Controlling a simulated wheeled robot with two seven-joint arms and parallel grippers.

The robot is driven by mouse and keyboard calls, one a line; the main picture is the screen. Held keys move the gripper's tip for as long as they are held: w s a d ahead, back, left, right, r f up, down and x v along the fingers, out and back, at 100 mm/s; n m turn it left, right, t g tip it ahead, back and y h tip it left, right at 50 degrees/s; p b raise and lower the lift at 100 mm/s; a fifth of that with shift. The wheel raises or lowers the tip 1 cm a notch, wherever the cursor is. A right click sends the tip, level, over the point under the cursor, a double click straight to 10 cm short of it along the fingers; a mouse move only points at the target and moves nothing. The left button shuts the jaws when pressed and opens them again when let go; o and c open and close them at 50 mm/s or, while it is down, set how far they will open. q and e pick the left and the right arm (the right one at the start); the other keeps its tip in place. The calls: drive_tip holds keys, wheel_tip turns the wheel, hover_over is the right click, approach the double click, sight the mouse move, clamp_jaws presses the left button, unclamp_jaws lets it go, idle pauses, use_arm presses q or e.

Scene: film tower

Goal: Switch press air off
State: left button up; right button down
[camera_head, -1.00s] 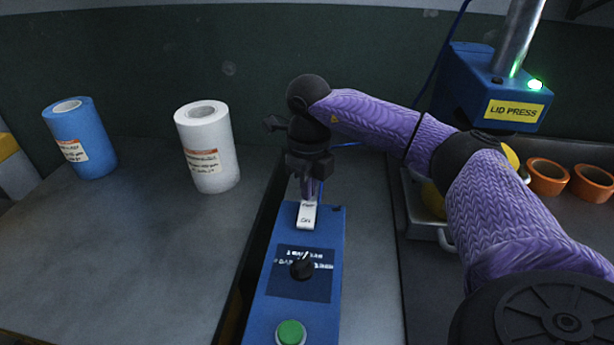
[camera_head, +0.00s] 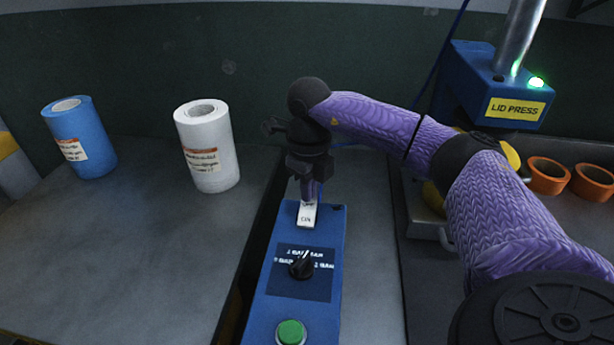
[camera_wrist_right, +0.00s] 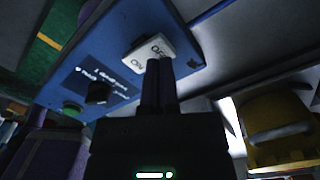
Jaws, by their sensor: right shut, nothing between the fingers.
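The blue control box (camera_head: 262,310) stands in the middle of the head view. At its far end is a white rocker switch (camera_head: 307,217), marked ON and OFF in the right wrist view (camera_wrist_right: 147,52). My right gripper (camera_head: 308,196) is shut and empty, pointing down at the far part of the switch. In the wrist view its fingertips (camera_wrist_right: 158,64) are at the switch near the OFF marking; I cannot tell whether they press it. The gripper hides part of the switch. The lid press (camera_head: 490,95) at the upper right shows a lit green lamp (camera_head: 536,83). My left gripper is not in view.
The box also carries a black knob (camera_head: 301,267) and a green button (camera_head: 290,332). A blue roll (camera_head: 85,145) and a white roll (camera_head: 210,155) stand on the left table. Orange rings (camera_head: 548,177) lie at the right. The left table's front is clear.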

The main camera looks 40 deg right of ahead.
sight(309, 205)
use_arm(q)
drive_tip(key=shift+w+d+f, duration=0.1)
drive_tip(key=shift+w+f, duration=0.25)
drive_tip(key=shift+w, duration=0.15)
use_arm(e)
drive_tip(key=shift+f, duration=0.55)
use_arm(q)
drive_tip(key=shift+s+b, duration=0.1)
drive_tip(key=shift+b, duration=0.25)
use_arm(e)
drive_tip(key=shift+f, duration=0.2)
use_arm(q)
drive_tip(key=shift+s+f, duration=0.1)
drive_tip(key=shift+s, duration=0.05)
use_arm(e)
drive_tip(key=shift+f, duration=0.15)
drive_tip(key=shift+r, duration=0.25)
wheel_tip(309, 205, up, 7)
drive_tip(key=p, duration=0.6)
drive_tip(key=shift+f, duration=0.2)
drive_tip(key=shift+r+p, duration=0.1)
drive_tip(key=shift+p, duration=0.25)
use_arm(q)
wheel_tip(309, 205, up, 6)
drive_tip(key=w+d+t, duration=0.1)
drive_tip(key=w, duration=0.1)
